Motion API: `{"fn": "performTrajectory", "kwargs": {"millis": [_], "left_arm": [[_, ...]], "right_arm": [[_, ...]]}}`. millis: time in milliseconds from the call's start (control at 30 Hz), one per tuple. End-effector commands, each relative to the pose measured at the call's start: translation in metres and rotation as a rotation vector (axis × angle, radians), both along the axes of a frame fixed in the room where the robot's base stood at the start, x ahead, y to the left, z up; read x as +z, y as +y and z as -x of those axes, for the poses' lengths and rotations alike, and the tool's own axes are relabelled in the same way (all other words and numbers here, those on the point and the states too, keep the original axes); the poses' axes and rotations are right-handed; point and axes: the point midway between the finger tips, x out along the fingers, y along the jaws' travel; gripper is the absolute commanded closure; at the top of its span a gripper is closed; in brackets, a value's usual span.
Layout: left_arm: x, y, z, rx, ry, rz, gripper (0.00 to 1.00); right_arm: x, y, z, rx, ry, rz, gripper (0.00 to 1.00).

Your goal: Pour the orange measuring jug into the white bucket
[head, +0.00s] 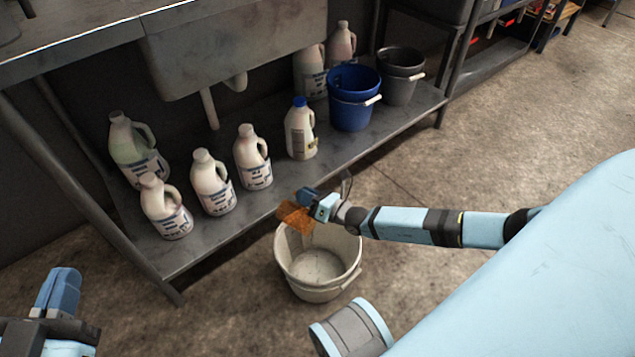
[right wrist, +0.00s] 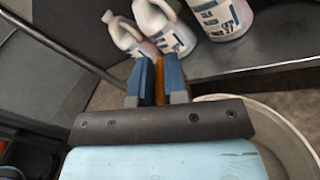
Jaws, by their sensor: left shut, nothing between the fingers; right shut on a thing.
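The orange measuring jug (head: 296,216) is held over the far left rim of the white bucket (head: 318,262), and it looks tilted. My right gripper (head: 308,199) is shut on the jug. In the right wrist view the jug (right wrist: 159,80) shows only as an orange strip between the blue fingers (right wrist: 158,85). The white bucket stands on the floor in front of the shelf; its rim (right wrist: 290,130) also shows in the right wrist view. I cannot tell whether liquid is flowing. My left gripper (head: 60,290) is shut and empty at the lower left, far from the bucket.
Several white bottles (head: 212,182) stand on the low metal shelf (head: 190,247) behind the bucket. A blue bucket (head: 353,97) and a grey bucket (head: 400,76) stand at its right end. A sink (head: 235,45) hangs above. The floor left of the white bucket is clear.

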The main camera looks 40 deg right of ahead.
Motion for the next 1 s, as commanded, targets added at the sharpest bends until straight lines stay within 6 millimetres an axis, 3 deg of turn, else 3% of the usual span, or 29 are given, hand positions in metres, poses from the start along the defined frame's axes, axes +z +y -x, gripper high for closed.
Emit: {"fn": "performTrajectory", "kwargs": {"millis": [467,1000], "left_arm": [[0.001,-0.001,0.0,0.003,0.0,0.009,1.0],[-0.004,0.001,0.0,-0.001,0.001,-0.008,1.0]], "right_arm": [[0.004,-0.007,0.008,-0.002,-0.091,-0.04,1.0],[0.009,-0.022,0.041,0.0,-0.399,-0.178,1.0]]}}
